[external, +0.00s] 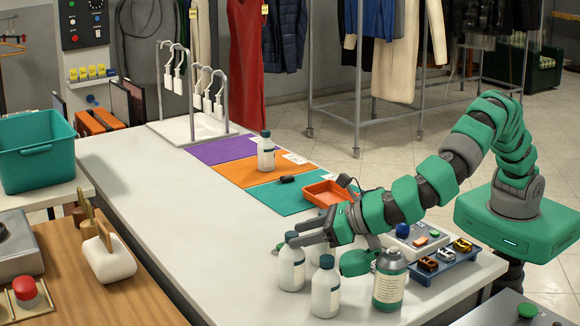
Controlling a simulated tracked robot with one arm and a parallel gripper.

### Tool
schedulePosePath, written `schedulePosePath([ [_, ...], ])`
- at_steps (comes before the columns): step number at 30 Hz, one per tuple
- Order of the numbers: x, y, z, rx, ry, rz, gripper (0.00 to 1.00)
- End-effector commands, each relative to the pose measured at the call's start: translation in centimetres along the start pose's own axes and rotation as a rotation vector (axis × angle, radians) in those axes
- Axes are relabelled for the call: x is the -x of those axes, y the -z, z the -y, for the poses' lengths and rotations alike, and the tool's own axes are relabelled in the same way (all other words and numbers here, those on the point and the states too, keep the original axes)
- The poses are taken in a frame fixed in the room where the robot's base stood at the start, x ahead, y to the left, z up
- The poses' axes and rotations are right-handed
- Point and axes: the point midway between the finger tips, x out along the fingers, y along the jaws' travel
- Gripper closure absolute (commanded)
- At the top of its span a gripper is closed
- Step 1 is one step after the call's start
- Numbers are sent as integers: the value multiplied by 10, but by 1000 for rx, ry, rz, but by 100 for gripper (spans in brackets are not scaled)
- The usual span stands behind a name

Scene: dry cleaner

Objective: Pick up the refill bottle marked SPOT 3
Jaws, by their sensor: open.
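My gripper (306,232) is open and reaches left over the near end of the white counter, at a group of white bottles with dark caps. One white bottle (291,270) stands upright just below its fingertips. A second white bottle (326,292) stands nearer the camera, to the right. Another bottle is partly hidden behind my gripper. A further white bottle (266,154) stands farther back on the orange mat. I cannot read SPOT 3 on any bottle, so I cannot tell which one it marks. I cannot tell whether a finger touches a bottle.
A grey-green can (389,284) stands right of the bottles. A blue tray (440,266) with small items lies behind it. An orange tray (326,194) sits on the teal mat (276,200). The counter's left half (160,205) is clear. A wooden table stands at left.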

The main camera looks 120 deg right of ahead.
Motion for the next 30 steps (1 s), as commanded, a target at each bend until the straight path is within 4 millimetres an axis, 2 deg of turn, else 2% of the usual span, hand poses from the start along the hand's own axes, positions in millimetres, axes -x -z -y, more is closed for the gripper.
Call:
schedulePosePath([
  [3,-23,-1,1,-4,1,0,48],
  [7,-42,1,1,-2,2,-2,48],
  [10,-48,-1,1,-3,1,0,48],
  [16,-49,-3,1,-2,1,1,48],
  [17,-49,-3,1,-2,1,1,51],
  [22,-48,-2,1,-2,1,1,98],
  [30,-48,-3,1,-2,1,1,100],
])
